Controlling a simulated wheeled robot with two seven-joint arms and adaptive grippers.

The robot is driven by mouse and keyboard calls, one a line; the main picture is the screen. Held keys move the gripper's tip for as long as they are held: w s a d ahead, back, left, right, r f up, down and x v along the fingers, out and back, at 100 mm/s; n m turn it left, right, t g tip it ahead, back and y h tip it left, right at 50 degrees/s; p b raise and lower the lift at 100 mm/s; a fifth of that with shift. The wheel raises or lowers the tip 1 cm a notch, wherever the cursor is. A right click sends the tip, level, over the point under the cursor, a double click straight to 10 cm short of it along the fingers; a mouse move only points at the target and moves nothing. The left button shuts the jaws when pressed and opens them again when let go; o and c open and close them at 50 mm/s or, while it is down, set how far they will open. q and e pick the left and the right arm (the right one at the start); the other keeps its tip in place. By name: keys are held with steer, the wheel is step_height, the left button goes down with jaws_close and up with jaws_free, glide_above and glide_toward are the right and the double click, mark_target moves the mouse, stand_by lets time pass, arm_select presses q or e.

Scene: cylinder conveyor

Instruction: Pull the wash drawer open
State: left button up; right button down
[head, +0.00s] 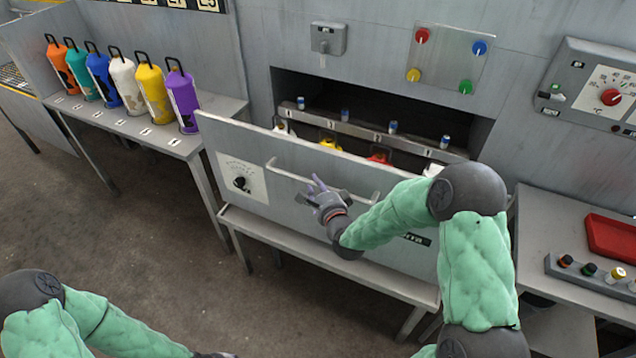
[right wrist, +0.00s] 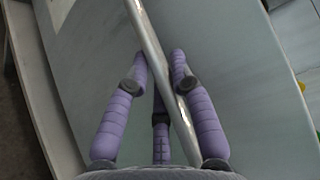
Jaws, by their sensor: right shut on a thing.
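The wash drawer (head: 300,213) is a wide grey front panel standing out from the wall opening, with a gap behind its top edge. A long bar handle (head: 350,192) runs across its upper front; the bar also shows in the right wrist view (right wrist: 152,32). My right gripper (head: 318,186) has purple fingers and is shut on the handle. In the right wrist view the fingers (right wrist: 160,65) lie on both sides of the bar.
Coloured bottles, among them a yellow one (head: 330,142) and a red one (head: 379,156), show behind the drawer front. Several bottles stand on a left bench (head: 130,125). A right bench (head: 535,215) holds a red tray (head: 612,238). Open floor lies in front.

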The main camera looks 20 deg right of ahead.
steer(key=shift+f, duration=0.1)
steer(key=c, duration=1)
jaws_free()
steer(key=shift+c, duration=0.2)
steer(key=s+r, duration=0.1)
steer(key=s, duration=1.1)
steer(key=shift+a+r, duration=0.35)
steer(key=shift+a, duration=0.05)
